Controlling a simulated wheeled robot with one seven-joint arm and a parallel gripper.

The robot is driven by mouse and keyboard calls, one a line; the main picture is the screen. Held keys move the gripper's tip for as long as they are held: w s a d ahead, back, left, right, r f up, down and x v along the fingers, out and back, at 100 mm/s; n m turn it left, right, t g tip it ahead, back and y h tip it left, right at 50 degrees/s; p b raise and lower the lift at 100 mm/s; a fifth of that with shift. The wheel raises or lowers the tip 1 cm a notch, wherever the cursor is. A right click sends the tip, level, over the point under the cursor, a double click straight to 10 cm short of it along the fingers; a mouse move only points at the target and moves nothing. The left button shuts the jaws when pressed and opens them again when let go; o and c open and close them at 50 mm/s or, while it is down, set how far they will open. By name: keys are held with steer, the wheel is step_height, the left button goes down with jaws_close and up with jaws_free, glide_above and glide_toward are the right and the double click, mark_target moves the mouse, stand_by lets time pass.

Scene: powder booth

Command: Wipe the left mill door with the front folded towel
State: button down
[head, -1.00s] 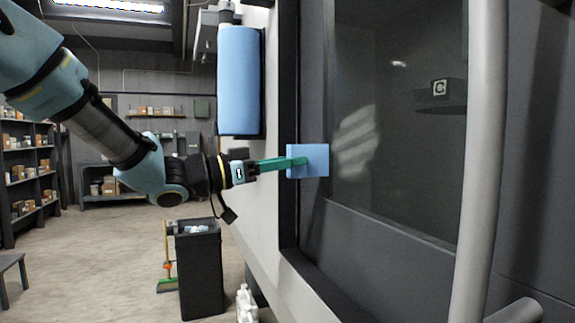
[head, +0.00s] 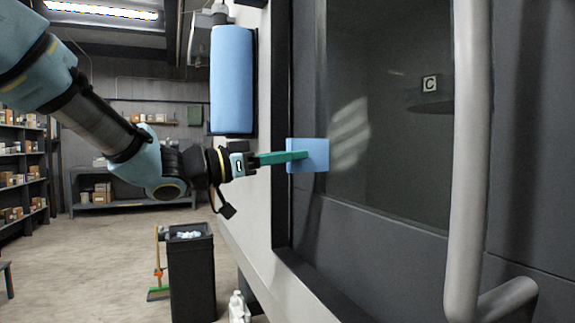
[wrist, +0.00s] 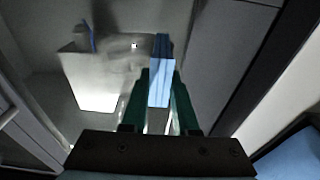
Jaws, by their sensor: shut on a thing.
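The mill door (head: 400,195) has a dark frame and a dark glass window, filling the right of the head view. A pale streaky smudge (head: 350,132) shows on the glass. My gripper (head: 298,156), with green fingers, is shut on a folded blue towel (head: 317,157). The towel is upright at the window's left edge, just left of the smudge; whether it touches the door is unclear. In the wrist view, the towel (wrist: 160,62) stands between the fingertips (wrist: 160,88), with a pale reflection beyond.
A grey vertical handle bar (head: 468,150) stands out from the door at right. A blue roll (head: 232,80) hangs on the machine's side. A black bin (head: 192,275), a broom (head: 158,265) and white bottles (head: 238,306) stand below. Open floor lies at left.

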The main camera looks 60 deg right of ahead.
steer(key=s+b, duration=0.1)
steer(key=s+a+b, duration=0.1)
steer(key=b, duration=0.1)
steer(key=shift+a+f, duration=0.1)
steer(key=shift+a, duration=0.15)
steer(key=shift+s+a+b, duration=0.5)
steer(key=shift+s+b, duration=0.3)
steer(key=shift+b, duration=0.65)
steer(key=shift+s+a+b, duration=0.45)
steer(key=shift+s+b, duration=0.3)
steer(key=shift+b, duration=0.7)
steer(key=shift+s+a+r+b, duration=0.8)
steer(key=shift+s+a+b, duration=1.7)
steer(key=shift+b, duration=2.65)
steer(key=w+d+b, duration=0.4)
steer(key=w+d, duration=0.5)
steer(key=w, duration=0.2)
